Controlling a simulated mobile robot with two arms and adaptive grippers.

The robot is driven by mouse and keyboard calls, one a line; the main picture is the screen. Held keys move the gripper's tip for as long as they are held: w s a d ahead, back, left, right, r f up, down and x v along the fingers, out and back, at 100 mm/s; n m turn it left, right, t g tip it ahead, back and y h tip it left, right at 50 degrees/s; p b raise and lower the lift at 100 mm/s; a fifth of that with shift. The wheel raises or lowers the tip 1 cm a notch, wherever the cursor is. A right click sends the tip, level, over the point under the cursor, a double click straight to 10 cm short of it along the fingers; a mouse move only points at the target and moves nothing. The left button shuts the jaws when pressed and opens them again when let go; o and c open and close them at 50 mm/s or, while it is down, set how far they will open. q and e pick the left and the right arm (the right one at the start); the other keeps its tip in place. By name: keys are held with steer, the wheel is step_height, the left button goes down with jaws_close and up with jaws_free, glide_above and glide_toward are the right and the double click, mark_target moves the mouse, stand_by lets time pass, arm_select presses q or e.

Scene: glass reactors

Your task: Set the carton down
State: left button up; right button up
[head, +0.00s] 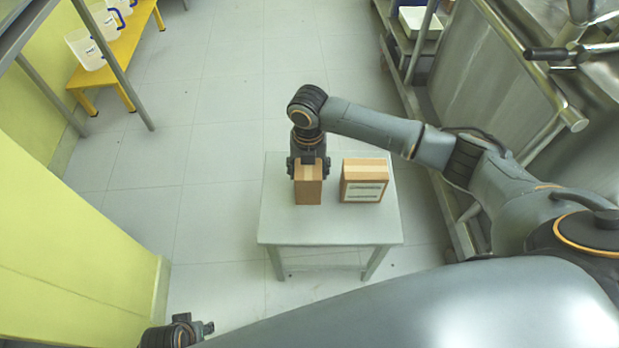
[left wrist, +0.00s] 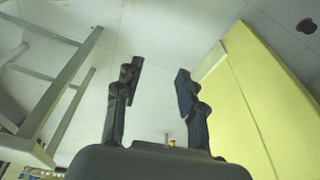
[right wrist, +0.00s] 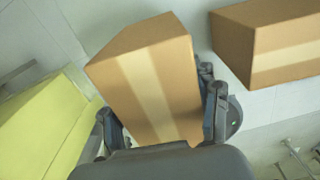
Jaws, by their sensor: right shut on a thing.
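A brown carton (head: 309,186) with a pale tape strip is at the left part of the small grey table (head: 330,228). My right gripper (head: 308,168) is shut on this carton from above, a finger on each side. The held carton (right wrist: 150,80) fills the middle of the right wrist view between the fingers (right wrist: 160,115). I cannot tell whether its underside touches the tabletop. A second carton (head: 364,181), with a label on its front, stands on the table to the right, apart from the held one. My left gripper (left wrist: 155,90) is open and empty, away from the table.
A yellow-green wall or panel (head: 70,230) stands at the left. A yellow bench (head: 120,45) with several clear jugs is at the back left. Steel equipment and a rack (head: 420,90) line the right side. The front of the tabletop is clear.

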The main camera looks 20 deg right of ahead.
arm_select(q)
steer(key=shift+w+r+b, duration=0.15)
steer(key=shift+r+b, duration=0.05)
steer(key=shift+r, duration=0.7)
steer(key=shift+w+r+b, duration=0.15)
steer(key=shift+r+b, duration=0.05)
steer(key=shift+r, duration=0.7)
arm_select(e)
steer(key=shift+d+f, duration=0.15)
steer(key=shift+f, duration=1.5)
steer(key=shift+f, duration=0.15)
steer(key=o, duration=1.4)
steer(key=shift+c, duration=0.2)
steer(key=shift+r, duration=0.45)
step_height(320, 180, up, 12)
steer(key=p, duration=0.3)
steer(key=shift+f, duration=0.25)
arm_select(q)
steer(key=s+f, duration=0.3)
steer(key=f, duration=0.6)
steer(key=shift+a+f, duration=0.15)
steer(key=shift+f, duration=0.1)
